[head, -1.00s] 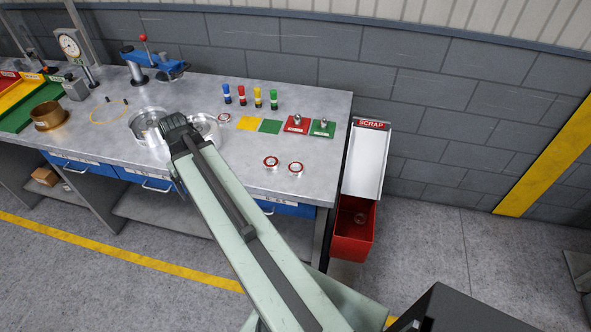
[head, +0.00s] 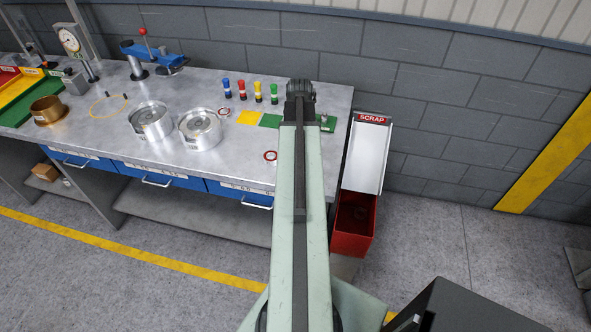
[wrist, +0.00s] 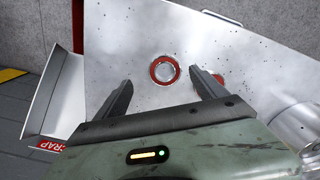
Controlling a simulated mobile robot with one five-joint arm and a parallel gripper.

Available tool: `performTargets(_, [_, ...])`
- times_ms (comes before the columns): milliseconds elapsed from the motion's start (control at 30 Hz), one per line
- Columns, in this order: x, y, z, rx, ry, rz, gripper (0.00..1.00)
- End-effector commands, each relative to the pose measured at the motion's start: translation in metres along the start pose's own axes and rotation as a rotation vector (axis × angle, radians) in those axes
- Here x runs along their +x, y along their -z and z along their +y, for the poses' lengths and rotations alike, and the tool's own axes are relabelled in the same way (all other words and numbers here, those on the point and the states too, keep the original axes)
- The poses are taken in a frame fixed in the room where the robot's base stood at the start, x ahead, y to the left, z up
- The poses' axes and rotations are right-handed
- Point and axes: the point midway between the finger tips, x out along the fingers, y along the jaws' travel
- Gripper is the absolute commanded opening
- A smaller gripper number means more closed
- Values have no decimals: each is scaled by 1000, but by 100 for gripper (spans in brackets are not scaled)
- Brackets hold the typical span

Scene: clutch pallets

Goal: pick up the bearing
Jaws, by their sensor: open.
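In the wrist view a bearing, a silver ring with a red band (wrist: 164,70), lies flat on the grey metal bench. It sits in the gap between the jaws of my gripper (wrist: 162,85), slightly beyond the tips in the picture. My gripper is open and holds nothing. A second red-banded bearing (wrist: 218,80) lies to the right, partly hidden by the right finger; it shows left of my arm in the head view (head: 270,157). In the head view my arm hides the first bearing and the gripper.
Two silver cylindrical housings (head: 200,128) stand on the bench (head: 240,165) to the left. A scrap chute (head: 366,155) and red bin (head: 354,225) stand right of the bench.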

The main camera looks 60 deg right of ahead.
Motion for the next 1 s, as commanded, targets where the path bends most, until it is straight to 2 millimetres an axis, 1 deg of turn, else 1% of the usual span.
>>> performTargets(67, [2,0,0,0,0,0,81])
performTargets(133, [9,1,-1,0,0,0,81])
performTargets(300, [38,4,-5,-1,0,0,81])
performTargets(400, [52,4,-5,0,0,0,81])
performTargets(467, [54,4,-5,0,0,0,81])
performTargets(667, [50,4,-5,1,0,0,81])
performTargets(767, [50,4,-5,1,0,0,56])
performTargets(800, [50,4,-4,1,0,0,45])
performTargets(867, [50,4,-4,1,0,0,28])
performTargets(900, [50,4,-4,1,0,0,17])
performTargets(933, [50,4,-4,1,0,0,9])
performTargets(967, [50,4,-4,1,0,0,4])
performTargets(1000, [50,4,-4,1,0,0,4])
